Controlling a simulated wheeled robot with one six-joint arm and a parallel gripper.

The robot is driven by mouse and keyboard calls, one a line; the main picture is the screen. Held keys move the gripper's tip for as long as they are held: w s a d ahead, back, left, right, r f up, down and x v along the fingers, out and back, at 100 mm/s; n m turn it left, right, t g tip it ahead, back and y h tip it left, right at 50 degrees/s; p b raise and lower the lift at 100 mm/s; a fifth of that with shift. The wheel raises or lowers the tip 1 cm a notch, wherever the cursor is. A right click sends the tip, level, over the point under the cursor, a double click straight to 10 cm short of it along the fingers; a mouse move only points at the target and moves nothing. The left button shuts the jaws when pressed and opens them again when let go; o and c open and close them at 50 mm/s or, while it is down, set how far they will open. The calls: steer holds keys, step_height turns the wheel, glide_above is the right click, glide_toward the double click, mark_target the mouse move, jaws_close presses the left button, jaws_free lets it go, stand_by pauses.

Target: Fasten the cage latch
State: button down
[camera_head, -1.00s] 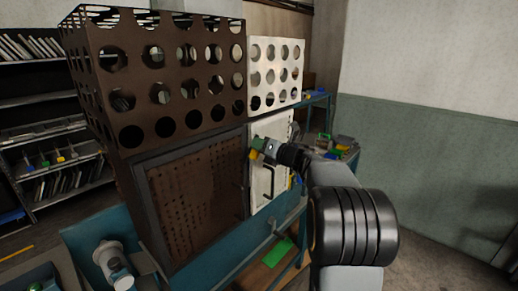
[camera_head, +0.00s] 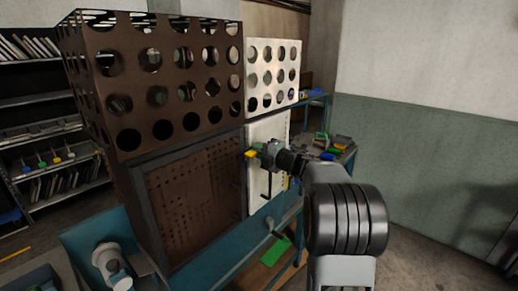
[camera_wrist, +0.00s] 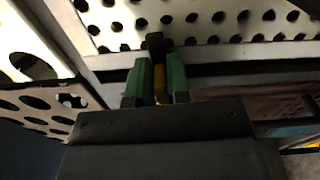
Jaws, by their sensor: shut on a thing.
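The cage is a dark brown box with round holes, and its perforated door (camera_head: 195,200) sits in a dark frame at the front. My gripper (camera_head: 259,150) is at the right edge of this door, in front of a white panel (camera_head: 258,132). In the wrist view its green fingers (camera_wrist: 158,82) are shut on a small yellow piece with a dark end, likely the latch (camera_wrist: 161,88). A bit of yellow (camera_head: 250,154) shows beside the fingers in the head view. The fingers hide most of the latch, so whether it is engaged cannot be told.
A dark bar-like handle (camera_head: 266,186) is on the white panel just below my gripper. A perforated white panel (camera_head: 272,75) stands above. A blue bench edge runs below the door. A cluttered table (camera_head: 335,145) is behind at right. Bare floor lies at the right.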

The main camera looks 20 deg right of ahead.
steer(key=shift+f+m, duration=0.15)
steer(key=shift+m, duration=0.45)
steer(key=c, duration=1.2)
jaws_free()
steer(key=shift+o, duration=0.2)
steer(key=b+v, duration=0.3)
steer(key=v, duration=1)
steer(key=shift+s, duration=0.4)
steer(key=shift+w+d, duration=0.1)
steer(key=shift+d, duration=0.05)
